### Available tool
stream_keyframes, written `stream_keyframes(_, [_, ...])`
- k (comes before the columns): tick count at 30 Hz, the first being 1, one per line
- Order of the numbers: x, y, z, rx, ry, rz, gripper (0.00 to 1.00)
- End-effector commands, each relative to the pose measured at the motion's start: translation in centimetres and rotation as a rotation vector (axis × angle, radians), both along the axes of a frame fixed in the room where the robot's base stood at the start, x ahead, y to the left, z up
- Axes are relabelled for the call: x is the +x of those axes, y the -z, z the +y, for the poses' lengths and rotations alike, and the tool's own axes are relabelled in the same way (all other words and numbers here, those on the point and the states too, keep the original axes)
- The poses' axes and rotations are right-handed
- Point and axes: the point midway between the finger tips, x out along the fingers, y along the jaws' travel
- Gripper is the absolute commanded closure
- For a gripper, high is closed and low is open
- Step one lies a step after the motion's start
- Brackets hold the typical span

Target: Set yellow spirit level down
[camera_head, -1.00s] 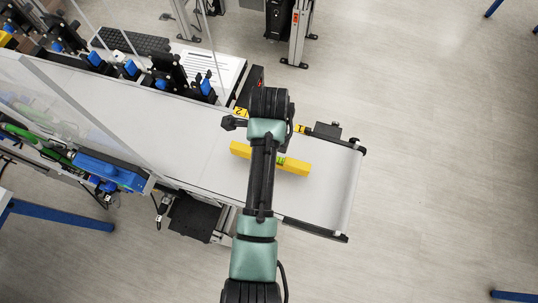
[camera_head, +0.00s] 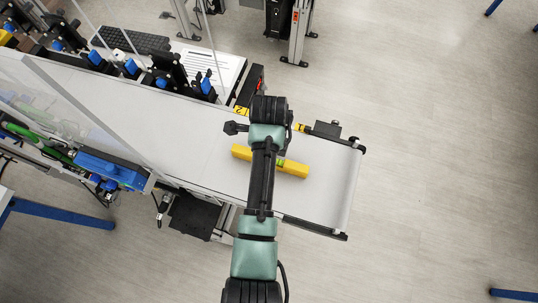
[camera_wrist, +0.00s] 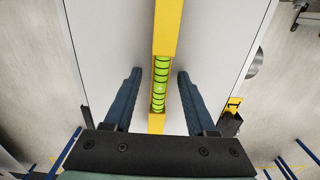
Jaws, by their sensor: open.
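The yellow spirit level (camera_head: 295,169) lies on the white conveyor belt, slanted across it, with its middle hidden under my arm in the head view. In the wrist view the spirit level (camera_wrist: 166,32) runs lengthwise up the picture, with its green vial (camera_wrist: 160,85) between my fingers. My gripper (camera_wrist: 158,75) is open. One blue finger is on each side of the level, with a visible gap on both sides. In the head view my fingers are hidden beneath my arm.
The conveyor belt (camera_head: 335,185) ends at a roller on the right. Black and blue fixtures (camera_head: 165,72) line its far side, and a clear panel (camera_head: 85,110) stands over its left part. Yellow number tags sit on the far edge. Bare belt surrounds the level.

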Motion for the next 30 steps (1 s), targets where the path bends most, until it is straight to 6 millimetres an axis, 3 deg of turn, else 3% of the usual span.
stream_keyframes(8, [0.2,-2.2,0.0,-0.001,0.0,-0.005,0.43])
stream_keyframes(18, [0.1,-10.8,0.0,0.0,0.0,-0.002,0.43])
stream_keyframes(30, [0.0,-12.4,0.0,-0.001,-0.001,0.0,0.43])
